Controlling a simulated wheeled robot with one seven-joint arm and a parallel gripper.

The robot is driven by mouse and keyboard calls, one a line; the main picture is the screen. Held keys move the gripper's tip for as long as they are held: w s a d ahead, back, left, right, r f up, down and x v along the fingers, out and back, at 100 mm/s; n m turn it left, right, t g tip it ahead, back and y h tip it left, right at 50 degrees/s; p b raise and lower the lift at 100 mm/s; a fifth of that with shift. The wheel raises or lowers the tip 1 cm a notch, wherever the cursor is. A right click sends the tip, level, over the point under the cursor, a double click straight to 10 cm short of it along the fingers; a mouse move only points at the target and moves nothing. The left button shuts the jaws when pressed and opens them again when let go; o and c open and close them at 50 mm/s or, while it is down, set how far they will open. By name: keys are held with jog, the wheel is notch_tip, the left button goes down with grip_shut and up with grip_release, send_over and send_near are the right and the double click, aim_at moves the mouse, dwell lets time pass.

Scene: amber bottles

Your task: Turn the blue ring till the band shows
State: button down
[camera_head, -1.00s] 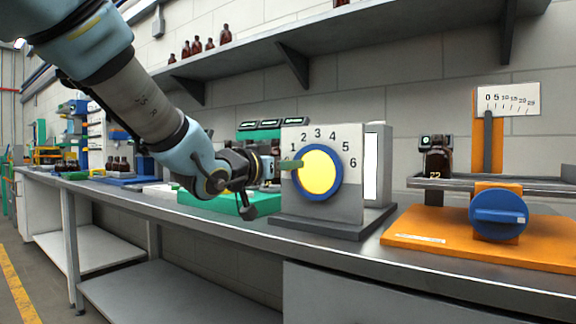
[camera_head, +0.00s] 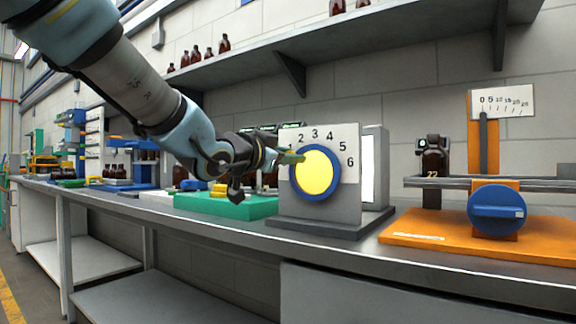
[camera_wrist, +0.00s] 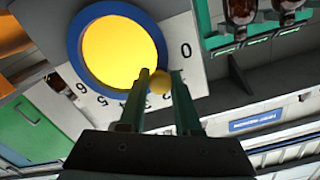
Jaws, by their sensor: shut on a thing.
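The blue ring (camera_head: 338,180) surrounds a flat yellow disc (camera_head: 316,173) on a grey panel (camera_head: 345,210) numbered 1 to 6 in the head view. The ring also shows in the wrist view (camera_wrist: 75,47). My gripper (camera_head: 298,158) is at the ring's upper left, near the number 1. In the wrist view, its two green fingers (camera_wrist: 160,77) are closed on a small round yellow knob (camera_wrist: 159,84) at the ring's edge. A 0 shows on the panel there. I see no separate band on the disc. The fingers hide part of the ring and scale.
A green tray (camera_head: 225,207) stands left of the panel. Several amber bottles stand on the shelf (camera_head: 375,50) above.

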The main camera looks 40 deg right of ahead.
jog(key=c, duration=0.6)
grip_release()
jog(key=shift+c, duration=0.2)
jog(key=p+v, duration=0.1)
jog(key=v, duration=0.9)
jog(key=shift+a, duration=0.4)
